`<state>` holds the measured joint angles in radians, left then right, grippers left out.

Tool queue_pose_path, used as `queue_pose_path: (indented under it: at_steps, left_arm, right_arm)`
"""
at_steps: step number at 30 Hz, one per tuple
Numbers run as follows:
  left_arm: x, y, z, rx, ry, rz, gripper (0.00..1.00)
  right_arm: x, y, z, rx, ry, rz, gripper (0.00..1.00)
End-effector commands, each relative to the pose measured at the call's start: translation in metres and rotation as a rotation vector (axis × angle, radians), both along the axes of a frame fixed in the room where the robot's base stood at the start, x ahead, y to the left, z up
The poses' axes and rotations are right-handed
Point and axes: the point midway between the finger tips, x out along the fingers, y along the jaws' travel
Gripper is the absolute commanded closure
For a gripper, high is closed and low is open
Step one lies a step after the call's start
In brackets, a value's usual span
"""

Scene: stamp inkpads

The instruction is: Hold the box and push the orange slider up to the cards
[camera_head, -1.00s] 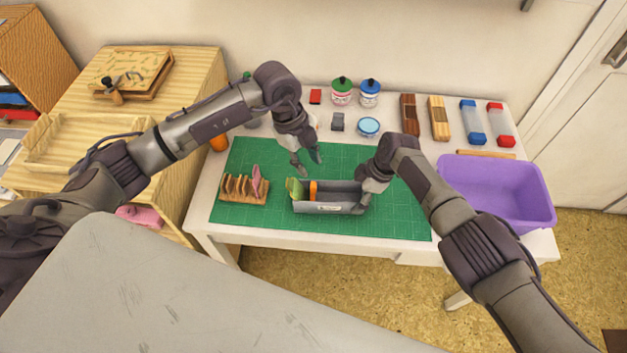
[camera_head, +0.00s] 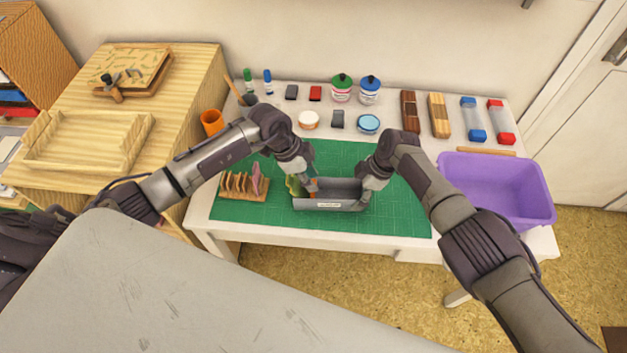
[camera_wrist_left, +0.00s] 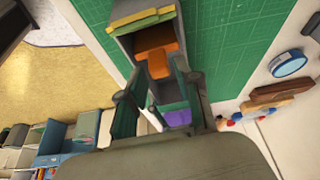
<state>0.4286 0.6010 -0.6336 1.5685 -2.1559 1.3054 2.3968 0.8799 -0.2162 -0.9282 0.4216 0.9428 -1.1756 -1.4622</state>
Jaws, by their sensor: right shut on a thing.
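The grey box (camera_head: 325,207) lies on the green mat, and its front wall carries a small label. Green and yellowish cards (camera_head: 293,186) stand at its left end; they also show at the top in the left wrist view (camera_wrist_left: 146,19). The orange slider (camera_wrist_left: 160,60) is inside the box, with a short grey gap between it and the cards. My left gripper (camera_head: 311,186) is lowered at the box, its fingers apart on the side of the slider away from the cards. Contact with the slider is unclear. My right gripper (camera_head: 364,190) is shut on the box's right end.
A wooden rack with upright pieces (camera_head: 241,190) stands left of the box. A purple bin (camera_head: 497,190) is at the table's right end. Jars, blocks and bottles line the back. The green mat (camera_head: 395,215) is clear at the right front.

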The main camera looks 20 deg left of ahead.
Motion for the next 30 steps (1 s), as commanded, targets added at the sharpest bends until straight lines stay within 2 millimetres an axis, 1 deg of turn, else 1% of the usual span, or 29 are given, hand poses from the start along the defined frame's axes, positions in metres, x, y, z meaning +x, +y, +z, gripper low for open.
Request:
queue_pose_path:
  at_steps: [1,3,6,15,17,21,22,30]
  left_arm:
    - [0.001,-0.003,-0.006,0.000,0.001,0.001,0.67]
    - [0.002,-0.005,-0.013,0.000,0.001,-0.001,0.67]
    - [0.002,-0.007,-0.018,0.001,0.001,-0.001,0.67]
    - [0.003,-0.008,-0.020,0.001,0.000,-0.002,0.67]
    - [0.003,-0.008,-0.020,0.000,-0.001,-0.002,0.75]
    - [0.003,-0.008,-0.020,0.001,0.000,-0.002,0.98]
    - [0.003,-0.008,-0.020,0.001,0.000,-0.002,1.00]
    - [0.003,-0.007,-0.020,0.001,0.000,-0.002,1.00]
  right_arm:
    - [0.000,0.000,0.000,0.000,0.000,0.000,0.58]
    - [0.000,0.000,0.000,0.000,0.000,0.000,0.58]
    - [0.000,0.000,0.000,0.000,0.000,0.000,0.58]
    - [0.000,0.000,0.000,0.000,0.000,0.000,0.58]
    - [0.000,0.000,0.000,0.000,0.000,0.000,0.58]
    - [0.000,0.000,0.000,0.000,0.000,0.000,0.58]
    - [0.000,0.000,0.000,0.000,0.000,0.000,0.58]
    - [0.000,0.000,0.000,0.000,0.000,0.000,0.58]
